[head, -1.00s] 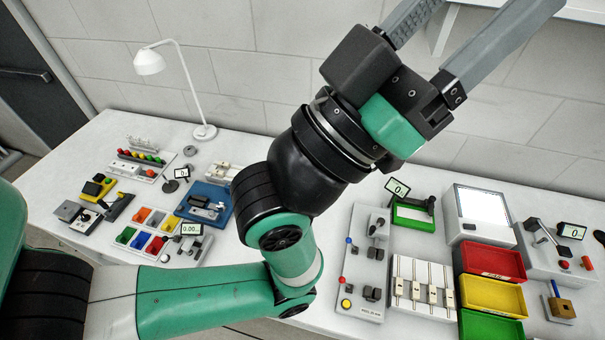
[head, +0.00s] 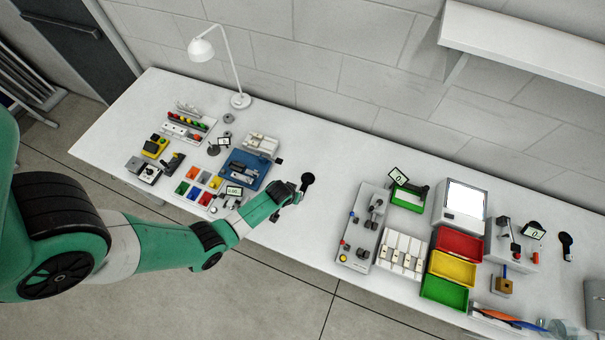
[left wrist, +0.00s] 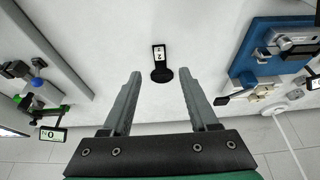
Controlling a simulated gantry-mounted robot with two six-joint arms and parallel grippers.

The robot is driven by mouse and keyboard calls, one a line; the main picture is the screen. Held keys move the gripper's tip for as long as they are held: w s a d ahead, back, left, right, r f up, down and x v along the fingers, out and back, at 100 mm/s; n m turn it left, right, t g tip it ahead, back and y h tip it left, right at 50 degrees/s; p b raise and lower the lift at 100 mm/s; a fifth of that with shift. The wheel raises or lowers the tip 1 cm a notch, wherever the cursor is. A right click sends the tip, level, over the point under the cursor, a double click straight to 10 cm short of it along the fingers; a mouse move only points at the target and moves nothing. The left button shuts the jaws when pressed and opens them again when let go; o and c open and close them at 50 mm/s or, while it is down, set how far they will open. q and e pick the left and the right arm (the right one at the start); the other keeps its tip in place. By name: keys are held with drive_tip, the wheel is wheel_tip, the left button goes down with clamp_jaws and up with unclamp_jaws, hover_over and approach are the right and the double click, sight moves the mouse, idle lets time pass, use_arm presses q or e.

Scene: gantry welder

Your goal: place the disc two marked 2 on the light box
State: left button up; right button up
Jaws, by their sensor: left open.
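The disc marked 2 (left wrist: 162,75) is black and round, with a label tab showing a "2"; in the left wrist view it lies on the bench just beyond and between my fingertips. In the head view a black disc shape (head: 308,178) shows just past my left gripper (head: 296,194). My left gripper (left wrist: 160,78) is open and empty, with its fingers apart on either side of the line to the disc. The light box (head: 464,200), a white case with a bright lit panel, stands to the right on the bench. My right gripper is not seen.
Red (head: 460,244), yellow (head: 452,268) and green (head: 444,292) trays sit in front of the light box. A grey switch panel (head: 362,228) stands between the disc and the trays. A blue fixture (head: 245,168) is left of the gripper. Bench around the disc is clear.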

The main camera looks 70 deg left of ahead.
use_arm(q)
drive_tip(key=b+x, duration=0.7)
drive_tip(key=shift+d, duration=0.1)
drive_tip(key=shift+r, duration=0.15)
drive_tip(key=b+x, duration=0.4)
drive_tip(key=shift+s+d+f, duration=0.1)
drive_tip(key=shift+f, duration=0.5)
drive_tip(key=shift+w, duration=0.2)
drive_tip(key=shift+c, duration=0.2)
clamp_jaws()
